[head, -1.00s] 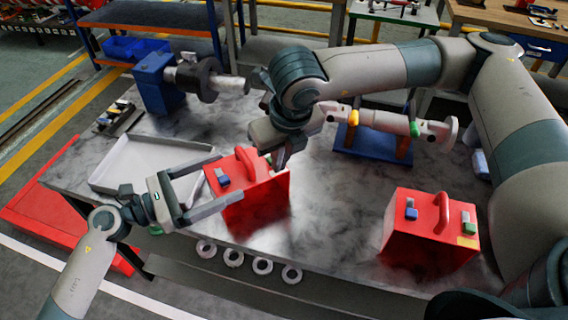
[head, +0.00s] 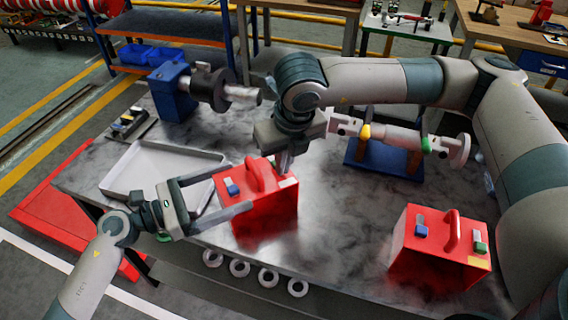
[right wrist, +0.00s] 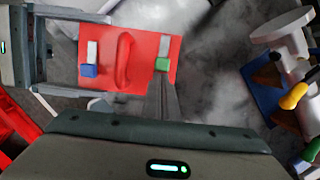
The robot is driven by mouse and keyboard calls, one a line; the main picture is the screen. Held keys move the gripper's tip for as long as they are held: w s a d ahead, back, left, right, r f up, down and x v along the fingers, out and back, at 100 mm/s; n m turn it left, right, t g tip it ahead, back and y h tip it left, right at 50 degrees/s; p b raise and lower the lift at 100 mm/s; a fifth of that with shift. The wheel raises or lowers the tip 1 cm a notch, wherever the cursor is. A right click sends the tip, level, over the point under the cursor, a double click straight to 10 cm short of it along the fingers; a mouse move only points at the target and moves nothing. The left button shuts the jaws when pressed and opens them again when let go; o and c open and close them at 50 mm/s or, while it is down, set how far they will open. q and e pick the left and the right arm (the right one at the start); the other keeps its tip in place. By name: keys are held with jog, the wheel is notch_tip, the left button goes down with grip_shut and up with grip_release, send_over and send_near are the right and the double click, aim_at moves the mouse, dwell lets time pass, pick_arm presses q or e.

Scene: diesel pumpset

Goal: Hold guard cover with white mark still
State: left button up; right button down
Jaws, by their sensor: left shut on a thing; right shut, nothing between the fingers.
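The red guard cover with the white mark (head: 267,214) stands on the metal table. It has a raised red handle, a blue catch (head: 232,190) at its left, and a white patch (head: 288,183) at its right. My left gripper (head: 240,188) is shut on the cover from the left side. My right gripper (head: 284,166) is shut and empty over the cover's right end, hiding the catch there. In the right wrist view its fingertips (right wrist: 162,80) are close to a green catch (right wrist: 162,64); I cannot tell whether they touch it.
A second red cover (head: 425,260) with a yellow mark stands at the right. A grey tray (head: 150,160) lies behind my left gripper. A shaft on a blue stand (head: 375,165) and a blue pump block (head: 172,95) are behind.

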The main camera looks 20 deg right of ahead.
pick_arm(q)
jog(key=shift+s+d, duration=0.15)
jog(key=shift+s, duration=0.05)
pick_arm(e)
jog(key=shift+s+d, duration=0.1)
jog(key=shift+s, duration=0.4)
pick_arm(q)
jog(key=shift+w, duration=0.15)
pick_arm(e)
jog(key=s+r, duration=0.5)
jog(key=r, duration=0.4)
jog(key=shift+s+d+r, duration=0.15)
jog(key=shift+d+r, duration=0.2)
jog(key=shift+d, duration=0.05)
pick_arm(q)
jog(key=o, duration=1.5)
